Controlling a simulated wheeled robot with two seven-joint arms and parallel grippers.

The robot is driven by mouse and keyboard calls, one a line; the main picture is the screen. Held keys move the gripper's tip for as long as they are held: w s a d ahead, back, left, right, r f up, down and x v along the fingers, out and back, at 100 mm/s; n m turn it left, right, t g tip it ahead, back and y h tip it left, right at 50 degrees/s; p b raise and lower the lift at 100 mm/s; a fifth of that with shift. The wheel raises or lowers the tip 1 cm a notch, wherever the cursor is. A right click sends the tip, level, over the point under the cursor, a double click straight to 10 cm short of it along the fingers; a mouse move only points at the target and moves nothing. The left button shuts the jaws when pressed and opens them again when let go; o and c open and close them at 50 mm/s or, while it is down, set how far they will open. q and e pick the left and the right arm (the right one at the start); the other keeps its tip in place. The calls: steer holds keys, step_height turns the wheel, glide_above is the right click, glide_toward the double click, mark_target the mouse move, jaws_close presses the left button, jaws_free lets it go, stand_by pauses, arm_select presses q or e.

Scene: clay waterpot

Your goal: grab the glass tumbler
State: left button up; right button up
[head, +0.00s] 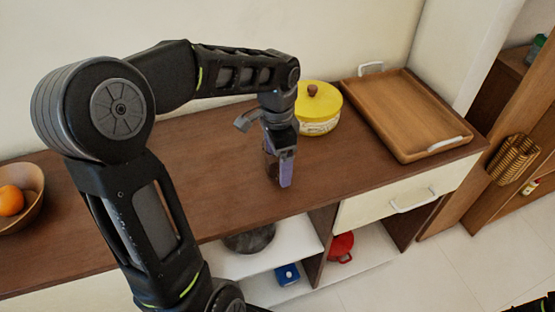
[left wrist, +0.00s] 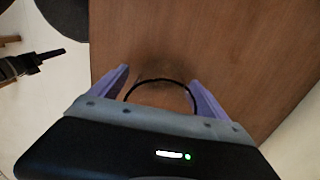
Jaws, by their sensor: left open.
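The glass tumbler (left wrist: 160,92) shows in the left wrist view as a clear, see-through shape with a dark curved rim, over the brown counter. It sits between the two purple fingers of my left gripper (left wrist: 158,84), with a gap visible on each side. In the head view my left gripper (head: 279,178) points down over the counter, and its fingers and wrist largely hide the tumbler. The left gripper is open. A dark arm end, seemingly my right gripper (left wrist: 48,54), shows at the left of the left wrist view; its jaws are unclear.
A yellow pot (head: 318,112) with a brown knob stands just behind my left gripper. A wooden tray (head: 408,118) lies to its right. A wooden bowl (head: 22,222) with oranges is at the far left. The counter (head: 225,178) left of the gripper is clear.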

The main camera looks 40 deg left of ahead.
arm_select(q)
steer(key=shift+c, duration=0.5)
steer(key=c, duration=1.6)
step_height(320, 180, up, 10)
steer(key=shift+r, duration=0.1)
stand_by(0.4)
